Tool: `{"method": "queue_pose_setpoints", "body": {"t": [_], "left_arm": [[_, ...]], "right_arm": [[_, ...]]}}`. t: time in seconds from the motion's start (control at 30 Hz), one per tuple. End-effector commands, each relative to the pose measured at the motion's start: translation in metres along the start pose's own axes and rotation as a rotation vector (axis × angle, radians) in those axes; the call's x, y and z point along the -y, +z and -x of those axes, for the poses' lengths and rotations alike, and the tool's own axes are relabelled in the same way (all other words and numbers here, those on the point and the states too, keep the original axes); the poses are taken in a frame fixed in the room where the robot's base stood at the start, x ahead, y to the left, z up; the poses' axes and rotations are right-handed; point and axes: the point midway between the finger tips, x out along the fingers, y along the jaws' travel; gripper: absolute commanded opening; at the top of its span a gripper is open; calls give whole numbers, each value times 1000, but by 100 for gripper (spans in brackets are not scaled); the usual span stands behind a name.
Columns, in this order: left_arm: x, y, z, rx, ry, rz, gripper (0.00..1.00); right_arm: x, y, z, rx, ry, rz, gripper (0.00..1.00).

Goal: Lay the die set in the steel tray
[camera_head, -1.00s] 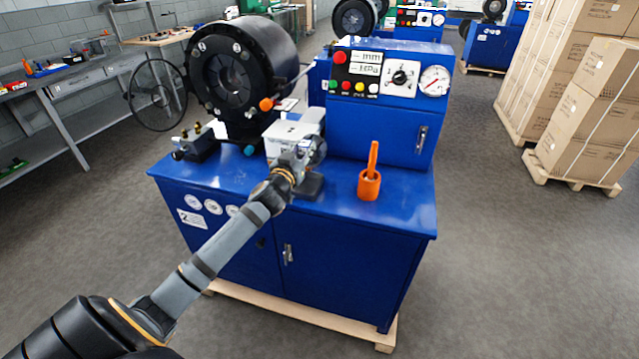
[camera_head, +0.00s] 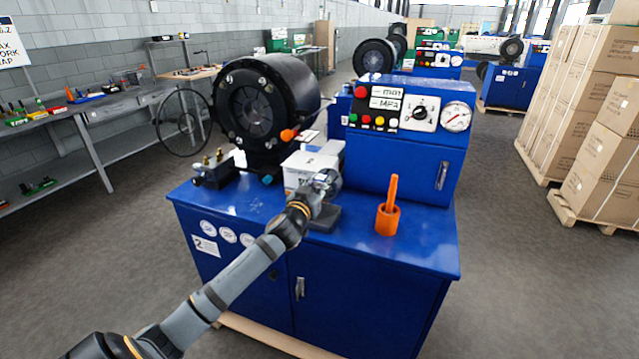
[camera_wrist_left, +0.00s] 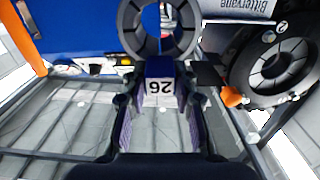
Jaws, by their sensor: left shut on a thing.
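My left gripper (camera_head: 317,190) is over the blue machine's top, in front of a white box (camera_head: 298,176). In the left wrist view the left gripper (camera_wrist_left: 160,100) is shut on the die set (camera_wrist_left: 131,35), a grey ring with a block marked 26 below it in the picture. The die set also shows as a small grey round shape in the head view (camera_head: 331,180). I cannot make out the steel tray in either view. My right gripper is not in view.
The blue machine top (camera_head: 408,255) carries an orange cup (camera_head: 387,220), a dark block (camera_head: 325,218) and a dark holder with brass fittings (camera_head: 212,172). The black crimping head (camera_head: 262,105) stands behind. A grey workbench (camera_head: 90,112) is at left, stacked cartons (camera_head: 600,120) at right.

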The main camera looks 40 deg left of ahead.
Motion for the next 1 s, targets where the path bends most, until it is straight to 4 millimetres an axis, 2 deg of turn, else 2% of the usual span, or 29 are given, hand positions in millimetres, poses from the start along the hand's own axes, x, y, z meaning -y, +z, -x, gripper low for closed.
{"method": "queue_pose_setpoints", "body": {"t": [0.03,0.3,1.0], "left_arm": [[-2,4,0,-10,5,-2,0],[-2,25,0,-11,5,-2,0],[-2,28,0,-11,5,-3,0]], "right_arm": [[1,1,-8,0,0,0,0],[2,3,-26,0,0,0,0],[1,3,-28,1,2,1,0]]}}
